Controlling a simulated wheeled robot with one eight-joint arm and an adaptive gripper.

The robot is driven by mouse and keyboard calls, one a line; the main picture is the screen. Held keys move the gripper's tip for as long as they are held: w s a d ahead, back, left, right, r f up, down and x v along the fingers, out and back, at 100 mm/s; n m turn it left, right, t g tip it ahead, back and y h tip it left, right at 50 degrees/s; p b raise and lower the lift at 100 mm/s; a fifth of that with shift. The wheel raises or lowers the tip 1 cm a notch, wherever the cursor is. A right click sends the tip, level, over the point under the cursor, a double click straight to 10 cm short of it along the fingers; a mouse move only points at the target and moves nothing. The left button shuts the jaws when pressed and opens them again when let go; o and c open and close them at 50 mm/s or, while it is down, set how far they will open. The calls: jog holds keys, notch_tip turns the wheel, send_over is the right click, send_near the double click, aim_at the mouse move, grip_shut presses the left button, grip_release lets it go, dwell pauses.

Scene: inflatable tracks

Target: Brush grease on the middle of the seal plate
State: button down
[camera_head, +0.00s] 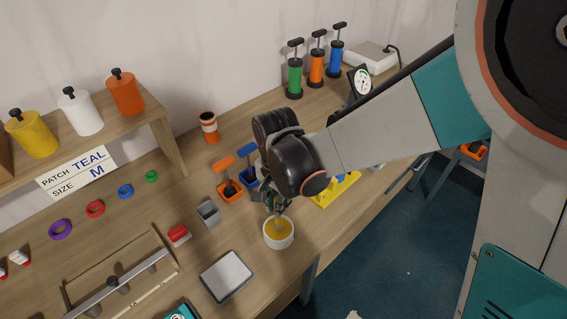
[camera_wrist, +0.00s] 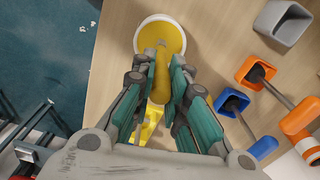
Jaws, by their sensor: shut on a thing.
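My gripper (camera_head: 272,203) is shut on a brush with a mustard-yellow handle (camera_wrist: 162,80), which shows between the fingers in the wrist view. The brush points down into a white cup of yellow grease (camera_head: 278,243), seen also in the wrist view (camera_wrist: 138,46). Its tip is at or in the grease; how deep I cannot tell. A pale square plate with a dark edge (camera_head: 227,275), likely the seal plate, lies flat on the bench to the front left of the cup. Its top looks bare.
A grey open holder (camera_head: 209,214) stands left of the cup. Orange (camera_head: 231,192) and blue (camera_head: 249,180) holders with tools stand behind it. A yellow stand (camera_head: 323,200) is to the right. The bench between cup and plate is clear.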

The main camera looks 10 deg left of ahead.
jog(key=shift+f+b, duration=0.55)
jog(key=shift+b, duration=0.1)
dwell(1.8)
jog(key=shift+r+p, duration=2.4)
jog(key=shift+r, duration=1.15)
